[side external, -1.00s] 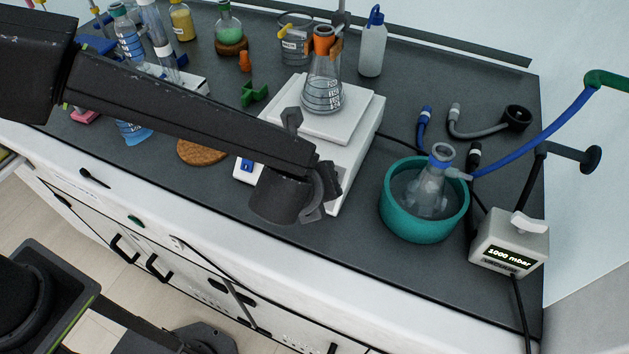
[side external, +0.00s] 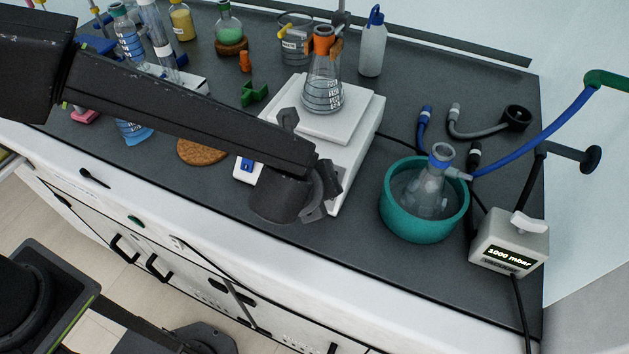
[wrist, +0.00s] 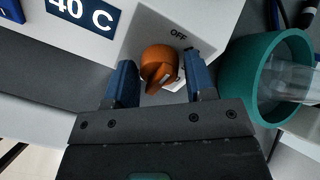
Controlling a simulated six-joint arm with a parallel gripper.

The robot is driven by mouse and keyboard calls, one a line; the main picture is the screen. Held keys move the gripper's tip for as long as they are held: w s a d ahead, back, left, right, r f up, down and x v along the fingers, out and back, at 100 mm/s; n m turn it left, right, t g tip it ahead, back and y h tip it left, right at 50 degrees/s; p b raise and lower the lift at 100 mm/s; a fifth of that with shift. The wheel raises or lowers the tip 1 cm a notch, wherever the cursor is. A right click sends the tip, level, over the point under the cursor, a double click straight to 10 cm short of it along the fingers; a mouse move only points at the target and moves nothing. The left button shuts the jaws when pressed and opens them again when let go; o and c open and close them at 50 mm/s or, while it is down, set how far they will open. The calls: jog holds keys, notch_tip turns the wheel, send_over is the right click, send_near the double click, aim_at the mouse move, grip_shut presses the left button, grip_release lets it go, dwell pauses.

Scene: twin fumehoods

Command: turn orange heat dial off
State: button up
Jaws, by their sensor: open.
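The orange heat dial (wrist: 159,66) is on the front face of the white hotplate (side external: 350,150), beside an "OFF" label (wrist: 178,34) in the wrist view. The dial's raised pointer ridge is turned toward the lower part of the picture, away from the label. A display (wrist: 84,14) reads "40 C". My gripper (wrist: 157,78) is open, with one blue finger on each side of the dial; I cannot tell whether either touches it. In the side external view my arm hides the dial and my wrist is at the hotplate's front.
A conical flask (side external: 323,85) stands on the hotplate. A teal bowl (side external: 424,231) with a flask is close on the right, then a box (side external: 510,243) reading "1000 mbar". A cork ring (side external: 203,151) and bottles are on the left.

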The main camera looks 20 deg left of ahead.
jog(key=a+v, duration=0.1)
jog(key=v, duration=1.2)
jog(key=shift+s+d+r, duration=0.3)
jog(key=shift+d, duration=0.15)
jog(key=a+r+n+g, duration=0.1)
jog(key=a+r+n, duration=0.2)
jog(key=a+n, duration=0.45)
jog(key=a+r+n+g, duration=0.2)
jog(key=a+n, duration=0.3)
jog(key=a, duration=0.6)
jog(key=s+a+n, duration=0.8)
jog(key=a+n, duration=0.3)
jog(key=n, duration=0.4)
jog(key=shift+a+r+h, duration=0.15)
jog(key=shift+r+h, duration=0.25)
jog(key=shift+r, duration=0.05)
jog(key=shift+w, duration=0.1)
